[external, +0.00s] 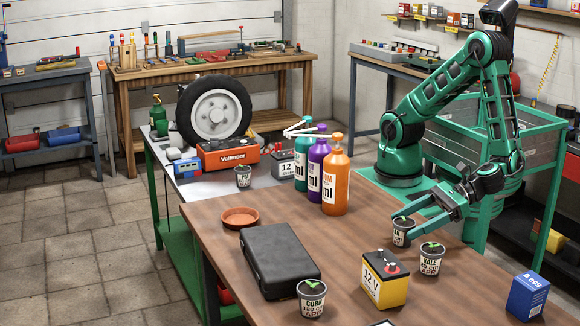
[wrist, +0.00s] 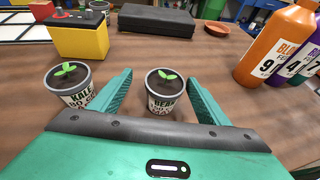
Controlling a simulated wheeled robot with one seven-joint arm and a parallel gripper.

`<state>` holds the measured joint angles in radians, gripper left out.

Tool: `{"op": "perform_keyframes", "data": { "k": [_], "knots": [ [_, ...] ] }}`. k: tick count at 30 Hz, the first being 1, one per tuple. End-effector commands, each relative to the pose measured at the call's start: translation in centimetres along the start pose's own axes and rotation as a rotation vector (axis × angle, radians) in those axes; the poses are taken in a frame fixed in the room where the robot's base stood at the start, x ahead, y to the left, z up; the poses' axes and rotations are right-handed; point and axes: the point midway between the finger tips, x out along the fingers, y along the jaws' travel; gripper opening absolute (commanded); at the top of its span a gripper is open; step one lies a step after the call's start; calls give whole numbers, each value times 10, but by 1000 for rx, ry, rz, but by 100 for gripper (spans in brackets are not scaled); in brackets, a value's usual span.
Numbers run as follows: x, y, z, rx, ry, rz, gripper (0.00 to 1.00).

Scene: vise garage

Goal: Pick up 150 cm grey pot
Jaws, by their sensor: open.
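My gripper (external: 403,226) is open, low over the brown table. In the wrist view a small grey pot with a green sprout (wrist: 165,94) stands upright between the two fingers, its label starting "BEA"; its size figure is not clearly readable. It shows partly behind the fingers in the external view (external: 402,238). A similar pot labelled "KALE" (external: 431,262) stands just outside one finger, also at left in the wrist view (wrist: 70,90). A "CORN" pot (external: 312,300) is at the table's front edge. Another such pot (external: 243,178) stands on the white table behind.
A yellow-black 12 V battery (external: 384,282), a black case (external: 280,258), a terracotta saucer (external: 240,217) and a blue box (external: 527,296) are on the table. Tall orange (external: 336,182), purple (external: 317,172) and teal (external: 302,165) bottles stand behind. Bare wood lies left of the gripper.

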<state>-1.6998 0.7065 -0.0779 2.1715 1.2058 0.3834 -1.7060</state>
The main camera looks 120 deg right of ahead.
Motion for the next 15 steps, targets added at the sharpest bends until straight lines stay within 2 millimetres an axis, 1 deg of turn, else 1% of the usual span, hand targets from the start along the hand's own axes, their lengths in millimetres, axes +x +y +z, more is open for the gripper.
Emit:
{"op": "perform_keyframes", "data": {
  "k": [2, 5, 10, 15],
  "knots": [
    [3, 0, -2, -5, -2, 4, 70],
    [14, -4, -2, -5, -3, -1, 70],
    [39, -8, -2, -4, -3, -2, 70],
    [53, -8, -2, -3, -2, -1, 70]
  ]
}}
